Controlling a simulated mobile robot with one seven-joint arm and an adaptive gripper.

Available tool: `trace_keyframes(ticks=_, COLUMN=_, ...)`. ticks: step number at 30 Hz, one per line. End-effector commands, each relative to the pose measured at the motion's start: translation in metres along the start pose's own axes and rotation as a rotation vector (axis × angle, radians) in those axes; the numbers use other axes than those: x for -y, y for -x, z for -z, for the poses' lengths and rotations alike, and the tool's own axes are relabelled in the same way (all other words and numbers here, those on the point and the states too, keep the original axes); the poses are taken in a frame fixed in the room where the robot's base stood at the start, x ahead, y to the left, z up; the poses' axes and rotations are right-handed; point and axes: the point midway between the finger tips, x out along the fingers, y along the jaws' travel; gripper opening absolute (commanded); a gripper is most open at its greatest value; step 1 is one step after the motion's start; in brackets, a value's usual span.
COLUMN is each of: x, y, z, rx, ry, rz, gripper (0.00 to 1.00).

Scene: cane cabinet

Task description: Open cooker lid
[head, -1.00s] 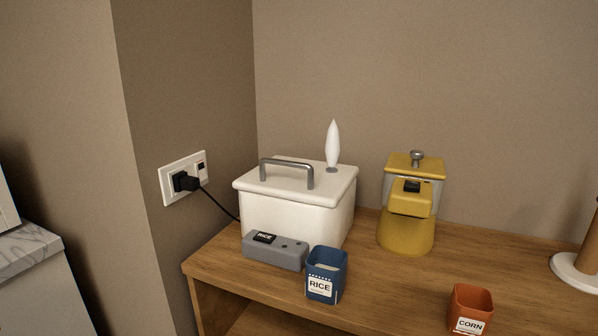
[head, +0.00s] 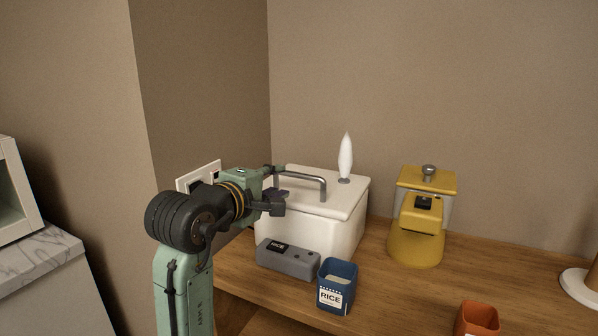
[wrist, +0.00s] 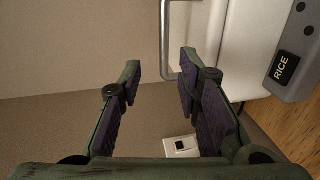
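The white cooker (head: 345,235) stands on the wooden cabinet top, its lid (head: 343,199) lying shut on it. A grey bar handle (head: 313,178) rises from the lid; its near end is partly hidden by my gripper. My gripper (head: 276,190) is beside the left part of the handle, at about lid height. In the wrist view, my gripper (wrist: 161,76) has its two fingers spread with nothing between the pads. The handle (wrist: 166,35) shows just beyond the fingertips, close to the right finger. I cannot tell whether they touch.
A grey control box (head: 290,261) sits before the cooker, and a blue rice cup (head: 338,271) right of it. A yellow appliance (head: 415,248) and an orange cup (head: 478,320) stand further right. A white steam-like plume (head: 346,157) rises from the lid. A wall socket (head: 190,181) is behind my arm.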

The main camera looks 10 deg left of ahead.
Motion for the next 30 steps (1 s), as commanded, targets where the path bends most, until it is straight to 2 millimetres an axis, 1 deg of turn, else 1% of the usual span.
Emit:
trace_keyframes(ticks=2, x=0.003, y=-0.005, z=-0.004, rx=0.017, ry=0.018, rz=0.023, gripper=0.31)
trace_keyframes(ticks=5, x=0.004, y=-0.016, z=-0.005, rx=0.019, ry=0.022, rz=0.027, gripper=0.31)
trace_keyframes(ticks=15, x=0.003, y=-0.078, z=-0.005, rx=0.017, ry=0.020, rz=0.024, gripper=0.31)
trace_keyframes(ticks=18, x=0.004, y=-0.092, z=-0.005, rx=0.015, ry=0.019, rz=0.022, gripper=0.31)
trace_keyframes(ticks=21, x=0.005, y=-0.102, z=-0.005, rx=0.015, ry=0.018, rz=0.022, gripper=0.31)
trace_keyframes(ticks=24, x=0.005, y=-0.108, z=-0.005, rx=0.014, ry=0.017, rz=0.021, gripper=0.31)
trace_keyframes(ticks=30, x=0.006, y=-0.110, z=-0.005, rx=0.014, ry=0.016, rz=0.020, gripper=0.31)
